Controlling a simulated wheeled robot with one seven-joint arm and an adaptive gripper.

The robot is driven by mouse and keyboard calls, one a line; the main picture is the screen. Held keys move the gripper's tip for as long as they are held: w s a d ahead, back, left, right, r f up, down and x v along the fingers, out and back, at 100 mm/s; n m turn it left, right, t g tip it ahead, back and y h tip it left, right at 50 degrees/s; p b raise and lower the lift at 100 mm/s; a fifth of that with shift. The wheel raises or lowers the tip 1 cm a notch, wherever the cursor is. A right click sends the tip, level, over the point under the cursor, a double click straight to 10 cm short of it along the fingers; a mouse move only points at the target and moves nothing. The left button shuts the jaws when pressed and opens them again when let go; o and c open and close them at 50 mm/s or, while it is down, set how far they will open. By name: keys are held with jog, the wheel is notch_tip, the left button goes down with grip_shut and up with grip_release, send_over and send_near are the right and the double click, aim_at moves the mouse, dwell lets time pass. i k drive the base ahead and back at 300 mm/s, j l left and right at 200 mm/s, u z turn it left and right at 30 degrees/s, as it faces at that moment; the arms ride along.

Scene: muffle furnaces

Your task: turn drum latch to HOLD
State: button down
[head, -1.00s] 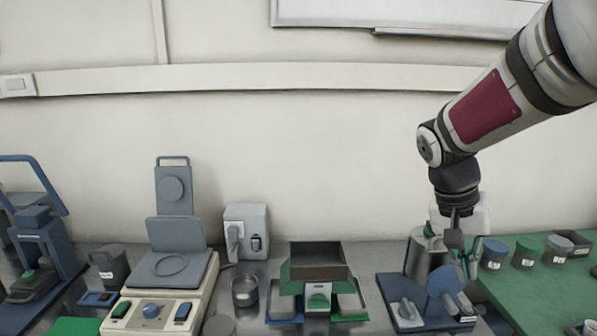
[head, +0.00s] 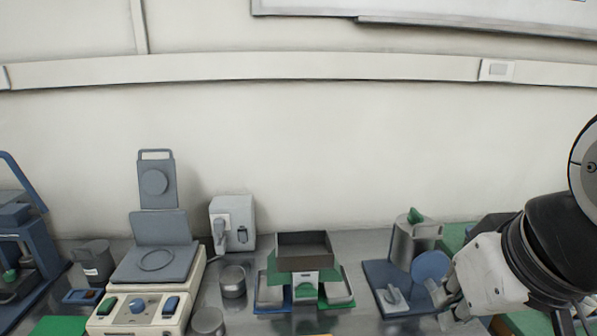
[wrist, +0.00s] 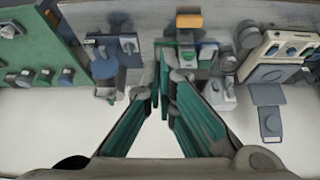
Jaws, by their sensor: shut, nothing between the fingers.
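A silver metal drum (head: 414,246) with a green tab on top stands on a blue base plate (head: 372,278). A blue disc (head: 430,265) stands upright in front of it, and a small grey lever (head: 392,294) sits on the plate. No HOLD mark can be read. My gripper (head: 446,304) is at the right front of this fixture, close to the disc; contact cannot be told. Its fingers are shut and empty. In the wrist view the fingertips (wrist: 165,72) come together right of the blue fixture (wrist: 127,72), which appears upside down.
A green and blue stand with a dark tray (head: 303,250) is left of the drum fixture. Further left are metal cups (head: 232,281), a grey box (head: 232,222) and a cream control unit (head: 140,306). A green mat (head: 452,238) lies behind my arm.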

aim_at(415, 218)
jog(key=i+l, duration=0.15)
jog(key=l, duration=0.15)
jog(key=i+l, duration=0.15)
jog(key=l, duration=0.15)
jog(key=i+l, duration=0.15)
jog(key=l, duration=0.2)
jog(key=i+l, duration=0.15)
jog(key=l, duration=0.15)
jog(key=u, duration=0.05)
